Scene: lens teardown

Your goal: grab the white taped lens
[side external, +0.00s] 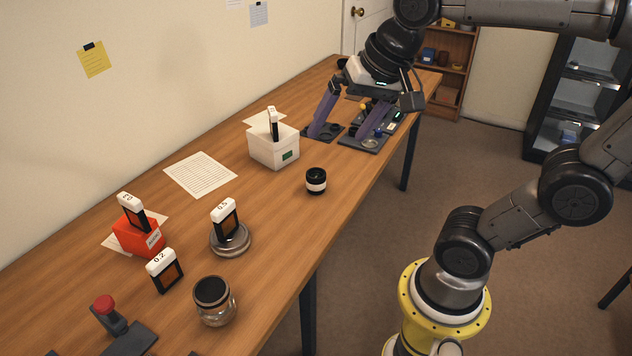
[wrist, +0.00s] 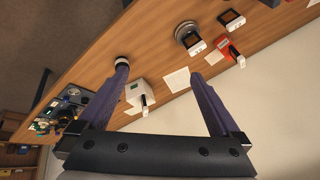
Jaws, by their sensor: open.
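The white taped lens (side external: 316,181) is a short black cylinder with a white band. It stands upright on the wooden table near its right edge, in the middle of the side view. In the wrist view the lens (wrist: 122,60) shows just beyond the left fingertip, which partly covers it. My gripper (side external: 340,134) is open with two purple fingers, pointing down over the far part of the table, behind the lens and apart from it. In the wrist view my gripper (wrist: 158,72) has nothing between its fingers.
A white box (side external: 273,150) with a black tagged piece in it stands left of the lens. Dark trays (side external: 364,140) with small parts lie under my gripper. A glass jar (side external: 215,303), a red box (side external: 137,238) and tagged pieces stand at the near end. Table around the lens is clear.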

